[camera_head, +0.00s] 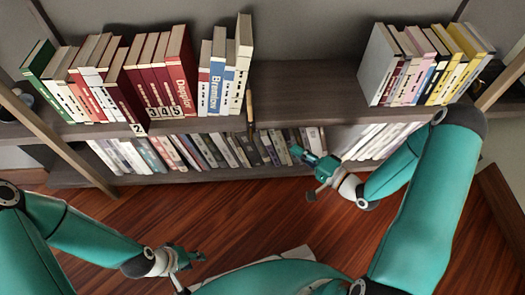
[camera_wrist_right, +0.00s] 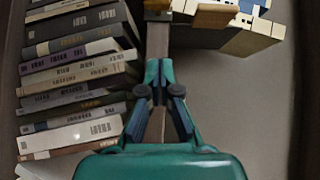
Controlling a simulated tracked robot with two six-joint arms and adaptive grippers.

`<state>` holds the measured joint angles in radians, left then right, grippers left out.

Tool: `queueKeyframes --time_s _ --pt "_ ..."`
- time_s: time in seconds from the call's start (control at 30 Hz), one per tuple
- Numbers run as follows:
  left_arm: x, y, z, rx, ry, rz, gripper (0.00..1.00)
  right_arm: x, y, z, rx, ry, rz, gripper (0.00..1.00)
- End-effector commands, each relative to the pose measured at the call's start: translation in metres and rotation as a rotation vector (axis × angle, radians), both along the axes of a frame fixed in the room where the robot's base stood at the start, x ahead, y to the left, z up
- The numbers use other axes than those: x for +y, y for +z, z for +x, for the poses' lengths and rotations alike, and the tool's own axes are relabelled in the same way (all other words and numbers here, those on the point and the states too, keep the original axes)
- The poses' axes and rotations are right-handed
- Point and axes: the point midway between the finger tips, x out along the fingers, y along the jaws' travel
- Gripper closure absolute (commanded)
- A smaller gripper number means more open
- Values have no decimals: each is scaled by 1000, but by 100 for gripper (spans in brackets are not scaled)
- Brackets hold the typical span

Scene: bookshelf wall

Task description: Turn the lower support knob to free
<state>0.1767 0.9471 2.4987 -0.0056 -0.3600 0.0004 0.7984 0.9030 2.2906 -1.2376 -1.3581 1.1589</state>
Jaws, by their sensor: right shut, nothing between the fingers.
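I cannot clearly make out the lower support knob in either view. A thin brown upright piece (camera_head: 250,112) stands at the shelf front beside the white books. In the right wrist view a narrow brown-grey bar (camera_wrist_right: 158,42) runs up from the fingertips to a dark brownish block (camera_wrist_right: 157,10) at the top edge. I cannot tell whether the block is part of a support. My right gripper (camera_head: 297,152) is shut and empty in front of the lower shelf; its fingertips (camera_wrist_right: 159,65) line up with the bar, contact unclear. My left gripper (camera_head: 188,256) hangs low over the floor, its opening unclear.
The upper shelf (camera_head: 305,85) has a bare stretch between two groups of books. Book rows (camera_head: 215,150) fill much of the lower shelf, close to my right gripper. Slanted wooden posts (camera_head: 60,140) flank the shelves. Open wooden floor (camera_head: 120,210) lies in front.

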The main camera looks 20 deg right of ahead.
Motion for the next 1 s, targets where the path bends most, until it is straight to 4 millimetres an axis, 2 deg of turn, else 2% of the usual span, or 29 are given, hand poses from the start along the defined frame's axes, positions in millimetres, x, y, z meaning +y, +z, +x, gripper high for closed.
queueKeyframes --time_s 0.03,0.17,0.33,0.8,1.0 --pt "0 -14 0 -1 0 0 60 -4 -9 -2 -14 0 26 100" --pt "0 -20 0 -1 0 0 60 -6 -7 -3 -36 7 68 100" --pt "0 -23 0 -1 0 0 60 1 -5 8 -41 11 76 100" --pt "0 -47 0 -1 0 0 60 47 -7 85 -41 12 74 100" --pt "0 -55 0 0 0 0 60 72 -6 90 -37 10 75 100"
